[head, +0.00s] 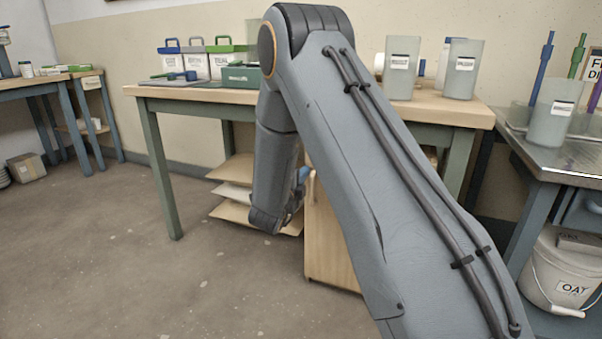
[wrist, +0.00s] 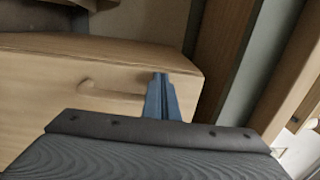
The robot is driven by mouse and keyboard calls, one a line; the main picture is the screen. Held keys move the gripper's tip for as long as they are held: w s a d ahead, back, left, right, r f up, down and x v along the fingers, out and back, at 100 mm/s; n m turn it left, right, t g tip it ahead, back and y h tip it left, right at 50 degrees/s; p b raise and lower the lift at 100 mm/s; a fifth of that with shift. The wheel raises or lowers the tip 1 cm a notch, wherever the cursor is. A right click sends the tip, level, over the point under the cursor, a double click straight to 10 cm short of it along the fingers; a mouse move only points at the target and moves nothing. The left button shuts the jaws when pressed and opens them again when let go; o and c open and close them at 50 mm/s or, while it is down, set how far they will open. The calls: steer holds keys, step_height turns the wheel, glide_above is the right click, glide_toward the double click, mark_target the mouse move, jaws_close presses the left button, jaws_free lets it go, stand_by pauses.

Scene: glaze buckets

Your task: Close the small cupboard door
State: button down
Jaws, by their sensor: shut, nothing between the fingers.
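The small cupboard (head: 330,245) is light wood and stands under the middle table in the head view, partly hidden behind my arm. In the wrist view, a light wood front, apparently the cupboard door (wrist: 45,85), fills the left, with a pale wooden bar handle (wrist: 108,93). How far the door stands open is not clear. My gripper (wrist: 160,78) shows blue-grey fingers, shut and empty, in front of the wood near its right end, just right of the handle. Whether they touch the wood cannot be told. In the head view my arm mostly hides the gripper.
The green-legged table (head: 155,165) stands over the cupboard, with lidded tubs (head: 222,62) and grey-green containers (head: 462,68) on top. Low shelves (head: 230,205) lie left of the cupboard. A white bucket (head: 565,270) is at the right. The floor (head: 130,260) at left is clear.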

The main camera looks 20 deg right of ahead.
steer(key=w+a+p+v, duration=0.1)
steer(key=p+v, duration=0.3)
steer(key=v, duration=1)
steer(key=s+a+r+n+g+y, duration=0.25)
steer(key=a+n+y, duration=0.4)
steer(key=a, duration=0.45)
steer(key=s+a+r+n+g+y, duration=0.1)
steer(key=s+a+n+y, duration=0.3)
steer(key=a+n+y, duration=0.45)
steer(key=s+a+r+n+g, duration=0.25)
steer(key=s+a+n, duration=0.2)
steer(key=s, duration=0.65)
steer(key=s+a+r+n+g, duration=0.1)
steer(key=s+a+n+g, duration=0.4)
steer(key=s, duration=0.6)
steer(key=s+d+r+n+g+h, duration=0.1)
steer(key=s+d+n+g, duration=0.1)
steer(key=s+d+n, duration=0.35)
steer(key=s+d+r+n+g+h, duration=0.1)
steer(key=s+d+n, duration=0.15)
steer(key=s, duration=0.65)
steer(key=d+r+m+p, duration=0.3)
steer(key=d+r+p, duration=0.7)
steer(key=p, duration=0.7)
steer(key=d+r+m+h+p, duration=0.1)
steer(key=d+r+m+p, duration=0.2)
steer(key=d+r+p, duration=0.7)
steer(key=shift+d+r+m+h+p, duration=0.35)
steer(key=shift+r+p, duration=2.25)
steer(key=shift+p, duration=0.9)
